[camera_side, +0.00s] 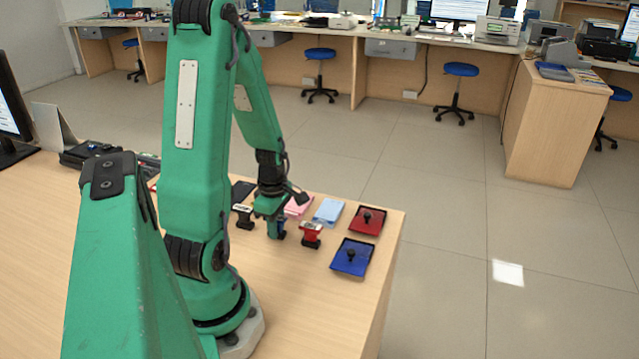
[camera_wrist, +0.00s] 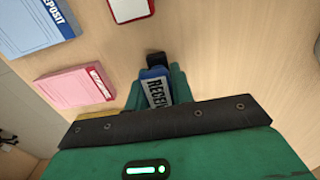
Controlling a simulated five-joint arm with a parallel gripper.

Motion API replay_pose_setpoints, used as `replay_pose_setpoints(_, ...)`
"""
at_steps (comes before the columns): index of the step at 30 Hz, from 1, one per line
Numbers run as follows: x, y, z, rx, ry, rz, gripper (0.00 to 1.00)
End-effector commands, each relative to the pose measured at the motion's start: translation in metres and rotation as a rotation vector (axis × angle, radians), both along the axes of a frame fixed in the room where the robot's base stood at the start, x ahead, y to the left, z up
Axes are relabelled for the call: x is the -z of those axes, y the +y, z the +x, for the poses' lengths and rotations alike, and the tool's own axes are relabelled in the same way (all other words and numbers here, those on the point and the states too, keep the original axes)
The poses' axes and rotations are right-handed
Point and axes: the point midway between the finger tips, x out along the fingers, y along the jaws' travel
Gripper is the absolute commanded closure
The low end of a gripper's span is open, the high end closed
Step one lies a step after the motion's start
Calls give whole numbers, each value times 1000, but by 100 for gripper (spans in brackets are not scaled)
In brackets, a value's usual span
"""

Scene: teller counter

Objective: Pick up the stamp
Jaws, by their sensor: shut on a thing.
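A blue stamp (camera_side: 281,235) stands at the middle of the counter's right part, below my gripper (camera_side: 274,218). In the wrist view my gripper (camera_wrist: 158,83) is shut with its green fingers on either side of the blue stamp (camera_wrist: 157,92). The stamp carries a white label with dark letters, partly hidden by the gripper body. I cannot tell whether its base touches the counter. A red stamp (camera_side: 311,234) stands just to the right, and a black stamp (camera_side: 243,215) to the left.
A pink deposit-style pad (camera_side: 298,206) and a light blue pad (camera_side: 328,211) lie behind the stamps. A red ink pad (camera_side: 372,228) and a blue ink pad (camera_side: 345,268) lie near the counter's right edge. The front of the counter (camera_side: 310,300) is clear.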

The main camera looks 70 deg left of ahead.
Motion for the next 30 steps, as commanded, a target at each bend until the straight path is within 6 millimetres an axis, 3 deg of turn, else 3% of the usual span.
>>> replay_pose_setpoints(11, -8, 1, 0, 0, -2, 2, 100)
replay_pose_setpoints(23, -42, 1, 1, 0, -4, 4, 100)
replay_pose_setpoints(30, -60, -31, 11, 7, -4, 4, 100)
